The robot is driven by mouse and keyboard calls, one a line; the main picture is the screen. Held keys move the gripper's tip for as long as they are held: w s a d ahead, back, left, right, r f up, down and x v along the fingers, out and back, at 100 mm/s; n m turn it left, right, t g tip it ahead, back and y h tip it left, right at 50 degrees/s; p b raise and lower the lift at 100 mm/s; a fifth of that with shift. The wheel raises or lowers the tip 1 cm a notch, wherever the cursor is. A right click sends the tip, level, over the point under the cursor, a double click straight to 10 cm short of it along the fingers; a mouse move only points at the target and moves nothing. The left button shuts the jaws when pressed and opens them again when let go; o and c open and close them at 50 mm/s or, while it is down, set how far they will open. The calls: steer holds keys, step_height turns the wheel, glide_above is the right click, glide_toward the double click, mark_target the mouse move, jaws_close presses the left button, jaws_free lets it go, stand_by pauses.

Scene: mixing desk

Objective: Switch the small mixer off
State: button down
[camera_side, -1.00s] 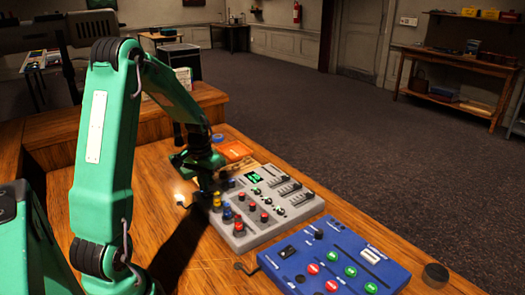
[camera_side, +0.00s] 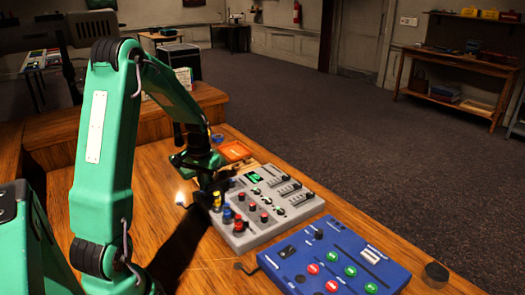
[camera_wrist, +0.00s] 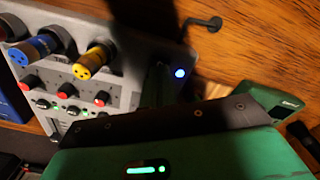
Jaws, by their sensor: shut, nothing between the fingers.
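The grey mixer (camera_side: 285,218) lies on the wooden desk, with a lit green display, knobs, faders and coloured plugs. In the wrist view its grey panel (camera_wrist: 118,98) fills the left side, with blue and yellow plugs, red-capped knobs and a glowing blue light (camera_wrist: 180,73) near its edge. My gripper (camera_side: 207,186) is shut and empty, low over the mixer's far left corner. In the wrist view a dark green finger (camera_wrist: 156,86) reaches toward the panel beside the blue light. The finger hides part of the panel; I see no switch clearly, and contact cannot be told.
A blue control panel (camera_side: 335,258) with red and green buttons sits in front of the grey mixer. A dark round knob (camera_side: 435,273) stands at the desk's right edge. An orange item (camera_side: 236,151) lies behind the mixer. Bare desk is at left.

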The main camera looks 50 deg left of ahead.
mark_target(206, 196)
steer(key=shift+f, duration=0.95)
stand_by(1.0)
steer(key=shift+r, duration=3.55)
steer(key=shift+d, duration=0.1)
steer(key=d+r+m+t, duration=0.2)
steer(key=d+r+m, duration=0.1)
steer(key=d+r, duration=0.8)
steer(key=s+d+r+m+t, duration=0.1)
steer(key=s+d, duration=0.3)
steer(key=d, duration=0.3)
steer(key=s+d+r+m+t, duration=0.1)
steer(key=s+d+m+t, duration=0.1)
steer(key=s+d, duration=0.3)
steer(key=shift+d+t, duration=0.3)
steer(key=shift+d, duration=1)
